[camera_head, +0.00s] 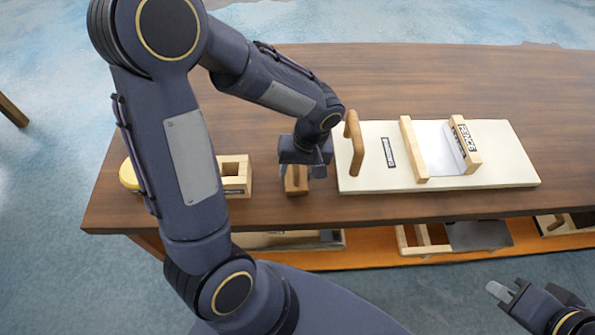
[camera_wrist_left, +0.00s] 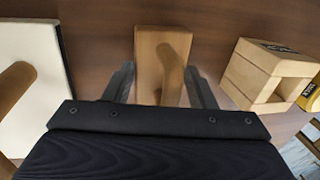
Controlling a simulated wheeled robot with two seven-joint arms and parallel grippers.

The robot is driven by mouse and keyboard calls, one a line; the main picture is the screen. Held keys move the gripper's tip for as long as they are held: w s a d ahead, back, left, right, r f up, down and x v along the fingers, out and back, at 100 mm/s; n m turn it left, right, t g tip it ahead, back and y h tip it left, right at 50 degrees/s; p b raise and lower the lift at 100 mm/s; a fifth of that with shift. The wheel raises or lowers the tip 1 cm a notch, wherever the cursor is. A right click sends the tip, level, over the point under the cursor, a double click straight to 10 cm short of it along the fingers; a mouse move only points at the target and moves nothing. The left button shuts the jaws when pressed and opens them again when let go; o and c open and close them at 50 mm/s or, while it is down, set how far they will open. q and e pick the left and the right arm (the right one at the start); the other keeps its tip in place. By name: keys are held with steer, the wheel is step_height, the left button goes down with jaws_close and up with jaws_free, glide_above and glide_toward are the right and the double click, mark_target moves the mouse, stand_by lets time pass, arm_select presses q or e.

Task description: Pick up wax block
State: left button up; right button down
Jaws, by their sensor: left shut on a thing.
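The wax block (camera_head: 296,183) shows as a small light-wood block with a rounded handle, near the front edge of the table. My left gripper (camera_head: 304,172) is above it, pointing down, and shut on it. In the left wrist view the block (camera_wrist_left: 150,60) lies between the two fingers (camera_wrist_left: 161,88), its rounded handle rising toward the camera. Whether it touches the table cannot be told. The gripper hides part of it. My right gripper (camera_head: 506,291) is low at the right, away from the table; whether its fingers are open is unclear.
A hollow wooden block (camera_head: 237,177) and a yellow round item (camera_head: 128,177) stand to the left, partly behind my arm. Wooden frames sit on the lower shelf (camera_head: 370,262). The table's back is clear.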

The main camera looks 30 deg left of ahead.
arm_select(q)
steer(key=s+d+r, duration=0.2)
steer(key=d+r, duration=0.4)
steer(key=s+d+r, duration=0.2)
steer(key=d+r, duration=0.3)
steer(key=d, duration=0.2)
steer(key=shift+s+r+b, duration=0.3)
steer(key=shift+s+r, duration=0.05)
steer(key=shift+s, duration=0.05)
steer(key=shift+d, duration=0.1)
steer(key=o, duration=0.4)
steer(key=shift+c, duration=1.4)
